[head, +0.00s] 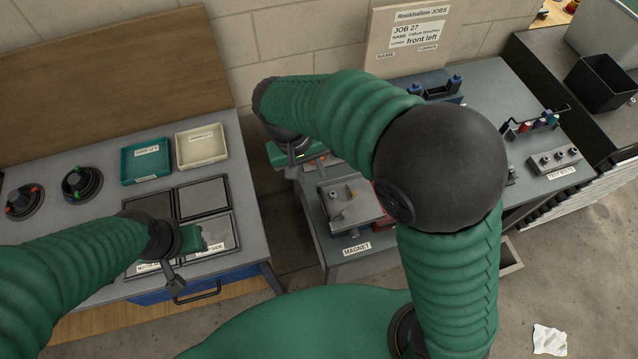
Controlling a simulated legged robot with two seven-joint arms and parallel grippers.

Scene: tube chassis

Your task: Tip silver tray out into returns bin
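A silver-grey tray (345,212) with a few small parts in it, one of them orange, is at the middle bench above the label MAGNET. It looks slightly tilted; I cannot tell whether it rests on the bench. My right gripper (306,164) is just behind and left of it, partly hidden by its own wrist; its finger gap and any hold on the tray cannot be made out. My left gripper (182,262) is low over the dark-framed plates on the left bench, its fingers unclear. No bin shows a readable returns label; a black open bin (598,84) stands at the far right.
The left bench holds a teal tray (145,161), a cream tray (202,146) and two round black fixtures. A red object (384,218) is beside the silver tray. A tool rack (537,122) is on the right. My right arm hides much of the middle bench.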

